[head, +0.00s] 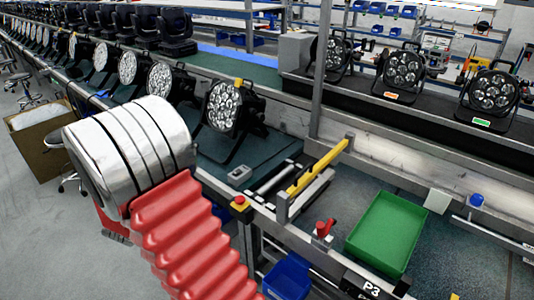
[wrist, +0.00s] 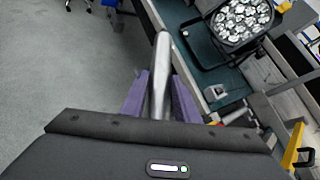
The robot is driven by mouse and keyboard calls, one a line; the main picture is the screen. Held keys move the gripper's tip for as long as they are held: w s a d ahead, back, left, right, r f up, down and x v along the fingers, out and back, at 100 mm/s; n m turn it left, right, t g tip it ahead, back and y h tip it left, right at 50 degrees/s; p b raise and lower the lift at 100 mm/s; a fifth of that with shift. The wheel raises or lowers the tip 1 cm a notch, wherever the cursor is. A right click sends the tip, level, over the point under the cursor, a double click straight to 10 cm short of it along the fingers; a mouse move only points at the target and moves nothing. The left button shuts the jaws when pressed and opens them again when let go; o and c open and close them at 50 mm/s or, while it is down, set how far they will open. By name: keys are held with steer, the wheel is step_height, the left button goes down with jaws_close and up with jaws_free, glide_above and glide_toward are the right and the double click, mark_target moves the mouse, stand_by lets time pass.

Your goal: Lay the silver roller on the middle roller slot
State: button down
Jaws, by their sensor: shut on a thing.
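In the wrist view, the silver roller (wrist: 161,58) is a smooth metal bar with a rounded far end. It points away from my gripper (wrist: 161,96), whose purple finger pads are shut on both sides of it. The near part of the roller is hidden by the gripper body. Grey floor shows behind it to the left and the bench edge to the right. In the head view, my silver and red arm hides the gripper and the held roller. Bar-like parts (head: 276,179) lie beside the yellow bar (head: 318,166) on the bench; I cannot tell the middle roller slot apart.
A par can (head: 222,104) stands on the bench behind my arm, also in the wrist view (wrist: 240,20). A red button on a yellow box (head: 240,202), a red-handled clamp (head: 323,229) and a green tray (head: 386,233) are at the bench front. A metal post (head: 321,75) rises behind.

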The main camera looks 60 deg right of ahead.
steer(key=s+d+m+g+h, duration=0.1)
steer(key=s+d+m+g, duration=0.2)
steer(key=d, duration=0.9)
steer(key=s+d+m+g+h, duration=0.2)
steer(key=s+d+m+g, duration=0.15)
steer(key=d, duration=0.85)
steer(key=s+d+m+g+y, duration=0.1)
steer(key=s+d+m+g, duration=0.4)
steer(key=s+d, duration=1.2)
steer(key=d+g, duration=0.1)
steer(key=d, duration=0.2)
steer(key=shift+s+d+f, duration=0.2)
steer(key=shift+s+f, duration=0.1)
steer(key=shift+s, duration=0.1)
steer(key=shift+f, duration=0.2)
steer(key=shift+f, duration=7.3)
steer(key=shift+a+f, duration=0.15)
steer(key=shift+f, duration=0.95)
steer(key=shift+s+a+f, duration=0.1)
steer(key=shift+s+a, duration=0.1)
steer(key=shift+a, duration=0.1)
